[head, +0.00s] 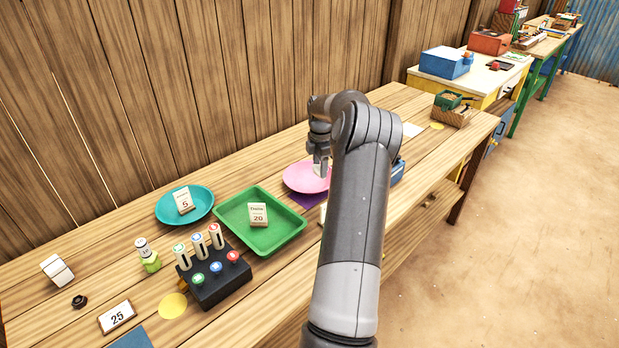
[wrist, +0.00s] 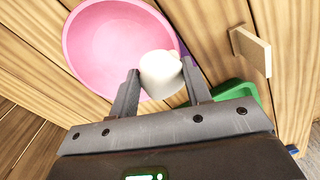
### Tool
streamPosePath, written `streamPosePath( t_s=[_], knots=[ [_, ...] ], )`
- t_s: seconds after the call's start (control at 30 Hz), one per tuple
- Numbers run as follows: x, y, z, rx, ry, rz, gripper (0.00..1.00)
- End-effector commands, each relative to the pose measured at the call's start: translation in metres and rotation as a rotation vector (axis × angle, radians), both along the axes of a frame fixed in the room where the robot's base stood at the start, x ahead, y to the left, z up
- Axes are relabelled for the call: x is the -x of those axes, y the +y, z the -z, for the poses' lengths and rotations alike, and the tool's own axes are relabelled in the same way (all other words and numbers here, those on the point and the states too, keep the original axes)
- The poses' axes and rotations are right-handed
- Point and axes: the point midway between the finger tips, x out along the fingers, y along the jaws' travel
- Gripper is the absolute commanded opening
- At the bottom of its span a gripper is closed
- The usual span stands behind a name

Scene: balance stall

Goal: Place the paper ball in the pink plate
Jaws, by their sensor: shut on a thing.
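The pink plate (head: 296,180) sits on the wooden table behind my arm, partly covered by it in the head view. It also fills the upper left of the wrist view (wrist: 95,50). My gripper (head: 320,168) is over the right part of the plate. In the wrist view my gripper (wrist: 160,68) is shut on a white rounded thing, which I take to be the paper ball (wrist: 160,76). The ball shows against the plate's edge side. Its height above the plate is hard to tell.
A green tray (head: 290,233) with a card reading 20 and a teal plate (head: 205,197) with a card reading 5 stand left of the pink plate. A dark block with coloured buttons (head: 222,285) is in front. A blue box (head: 397,172) is partly hidden behind my arm.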

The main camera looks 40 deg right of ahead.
Motion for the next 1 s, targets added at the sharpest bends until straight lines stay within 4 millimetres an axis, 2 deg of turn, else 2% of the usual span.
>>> streamPosePath(
  t_s=[0.1,0.27,0.37,0.63,1.0],
  knots=[
    [-0.022,0.008,0.014,-0.001,0.000,-0.002,0.23],
    [-0.036,0.012,0.022,0.000,0.000,0.000,0.23],
    [-0.038,0.013,0.027,0.000,0.001,0.001,0.23],
    [-0.037,0.013,0.062,-0.002,0.001,0.001,0.23],
    [-0.037,0.013,0.066,0.000,0.000,0.001,0.23]
  ],
)
